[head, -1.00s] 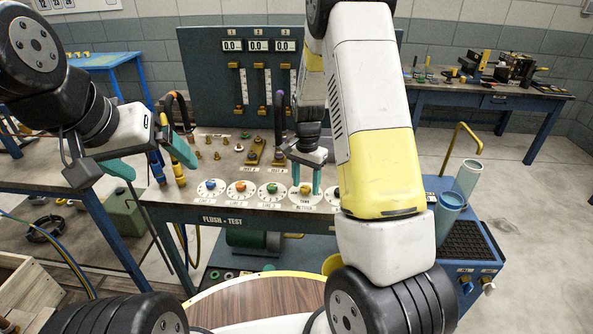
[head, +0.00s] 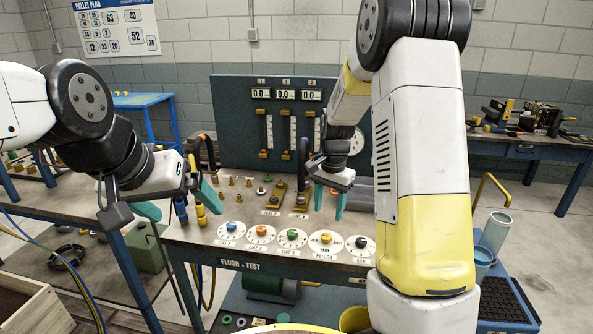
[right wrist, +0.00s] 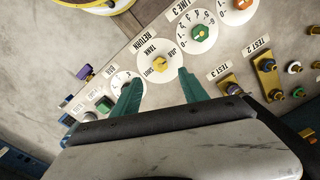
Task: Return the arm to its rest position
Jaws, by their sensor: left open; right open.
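My right gripper (head: 328,200) is open and empty above the flush-test bench (head: 190,243), with teal fingers pointing down. In the right wrist view its two fingers (right wrist: 158,88) stand apart near the yellow tank return knob (right wrist: 161,64), with nothing visible between them. That knob also shows in the head view (head: 325,237), below and in front of the fingers; I see no contact. My left gripper (head: 180,200) is open and empty at the left end of the bench, beside hoses and yellow and blue fittings. My right arm hides part of the bench's right side.
A dark panel (head: 230,120) with three displays and gauges rises behind the bench. Several dials with coloured knobs line its front. A blue cart with light-blue cylinders (head: 495,232) stands at the right. A wooden crate (head: 30,305) is at the lower left. Open floor shows at the far right.

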